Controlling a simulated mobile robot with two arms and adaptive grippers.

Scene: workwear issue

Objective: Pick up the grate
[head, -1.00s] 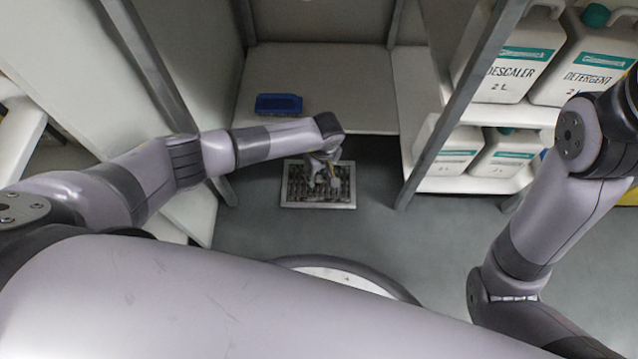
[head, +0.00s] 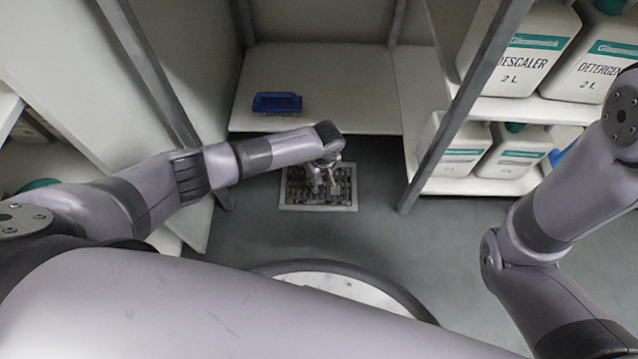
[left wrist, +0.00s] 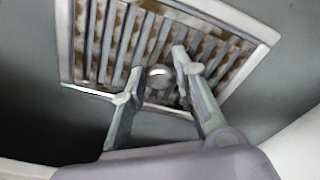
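The grate (head: 295,187) is a slatted metal panel in a pale frame, on the grey floor in front of a low shelf. In the left wrist view the grate (left wrist: 108,35) fills the upper part, with brownish marks between its slats. My left gripper (head: 322,188) is over the grate, pointing down. In the left wrist view the left gripper (left wrist: 157,62) is open, its two fingers apart on either side of a small round knob (left wrist: 160,77). I cannot tell whether the fingertips touch the grate. My right arm shows at the right, but its gripper is out of view.
A blue brush-like item (head: 277,103) lies on the low pale shelf (head: 340,75) behind the grate. White bottles, including one marked descaler (head: 522,50), stand on the right shelves. Shelf posts rise on both sides. The floor right of the grate is clear.

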